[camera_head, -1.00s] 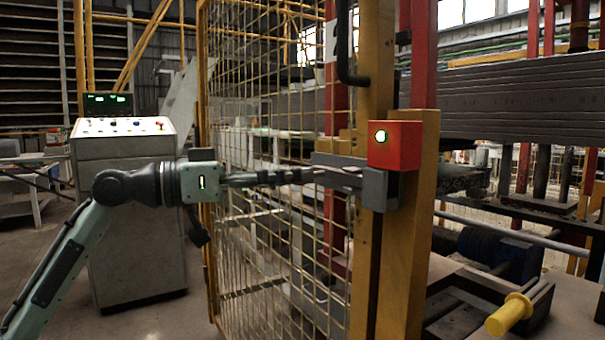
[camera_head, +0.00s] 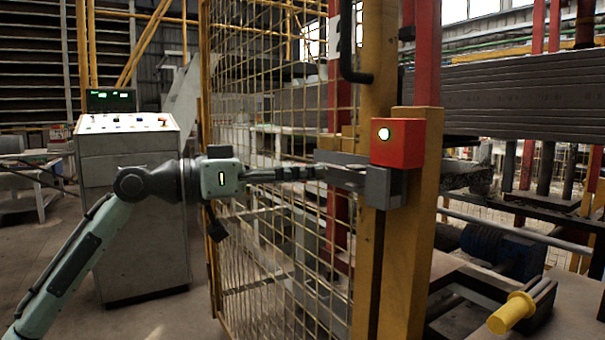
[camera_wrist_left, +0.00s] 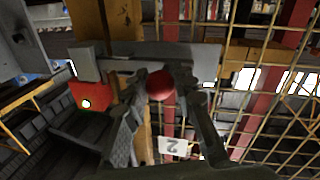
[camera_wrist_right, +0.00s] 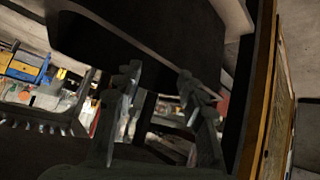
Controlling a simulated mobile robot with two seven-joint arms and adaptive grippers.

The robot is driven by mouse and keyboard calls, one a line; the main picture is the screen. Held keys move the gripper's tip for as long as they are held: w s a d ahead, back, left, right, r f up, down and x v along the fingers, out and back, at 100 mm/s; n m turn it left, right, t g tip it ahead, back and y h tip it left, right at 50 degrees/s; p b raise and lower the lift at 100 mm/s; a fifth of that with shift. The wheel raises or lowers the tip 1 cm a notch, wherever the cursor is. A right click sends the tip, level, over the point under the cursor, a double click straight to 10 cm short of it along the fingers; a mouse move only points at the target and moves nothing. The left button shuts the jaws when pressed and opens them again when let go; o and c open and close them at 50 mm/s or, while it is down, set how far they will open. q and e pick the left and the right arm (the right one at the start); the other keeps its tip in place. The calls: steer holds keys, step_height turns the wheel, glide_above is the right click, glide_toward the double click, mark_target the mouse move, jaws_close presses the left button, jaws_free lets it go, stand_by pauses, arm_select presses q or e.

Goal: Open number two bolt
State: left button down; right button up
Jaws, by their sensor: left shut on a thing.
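The bolt (camera_head: 340,158) is a grey metal bar mounted across the gate's edge and the yellow post. It shows larger in the left wrist view (camera_wrist_left: 205,62), with a red ball knob (camera_wrist_left: 160,85). A white plate with an upside-down 2 (camera_wrist_left: 173,147) is near it in that view. My left gripper (camera_head: 318,173) reaches level from the left. In the left wrist view its fingers (camera_wrist_left: 158,88) stand on both sides of the red knob, shut on it. My right gripper (camera_wrist_right: 160,78) shows only in the right wrist view, open and empty.
A red box with a lit lamp (camera_head: 398,150) sits on the yellow post (camera_head: 408,240) by the bolt's right end. The yellow mesh gate (camera_head: 290,240) hangs left of it. A control cabinet (camera_head: 140,215) stands behind my left arm. A yellow handle (camera_head: 511,313) lies low at right.

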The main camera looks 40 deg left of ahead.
arm_select(q)
steer(key=shift+w+a, duration=0.35)
steer(key=shift+a, duration=0.5)
steer(key=shift+w+a, duration=0.35)
steer(key=shift+a, duration=0.45)
steer(key=c, duration=1.2)
jaws_free()
steer(key=v, duration=1.2)
